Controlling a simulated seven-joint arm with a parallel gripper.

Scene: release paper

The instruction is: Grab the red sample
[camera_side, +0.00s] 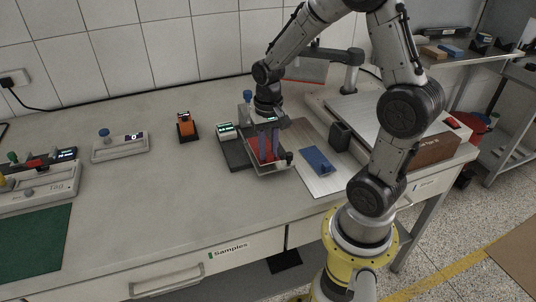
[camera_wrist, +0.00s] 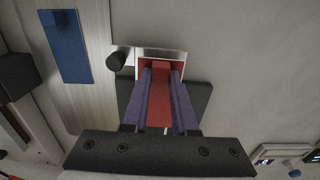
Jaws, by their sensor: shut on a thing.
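The red sample (camera_wrist: 160,94) shows in the wrist view between the two purple-grey fingers of my gripper (camera_wrist: 161,78). My gripper is shut on it. The red sample lies over a pale tray (camera_wrist: 161,52) with a metallic rim; I cannot tell whether it touches the tray. In the side view my gripper (camera_side: 268,157) points down over the tray at the middle of the bench, and the red sample (camera_side: 266,148) shows only in part between the fingers.
A blue sample (camera_side: 316,159) lies on a light board (camera_side: 322,178) to the right. The bench front left of the tray is clear.

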